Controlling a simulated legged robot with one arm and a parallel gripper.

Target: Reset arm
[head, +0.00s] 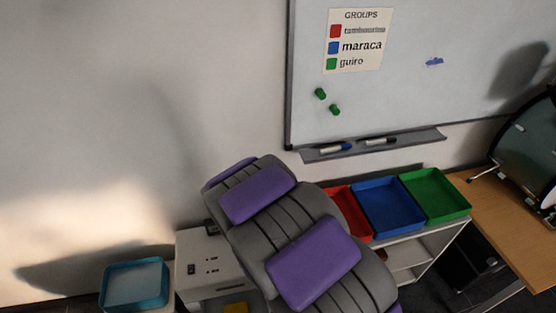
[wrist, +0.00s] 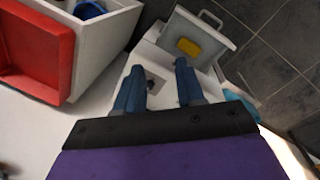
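My gripper (wrist: 158,86) shows in the wrist view with its two blue fingers apart. Nothing is between the fingers; a white surface of the cabinet (wrist: 152,58) lies beyond them. My grey and purple arm fills the lower middle of the head view and hides the gripper there. The arm stands in front of the white cabinet (head: 200,252) and partly covers the red tray (head: 349,214).
A blue tray (head: 388,207) and green tray (head: 436,195) sit on a white shelf (head: 408,256), left of a wooden desk (head: 500,215). A teal bin (head: 135,286) is at lower left. In the wrist view, an open drawer (wrist: 222,48) holds a yellow object (wrist: 188,47).

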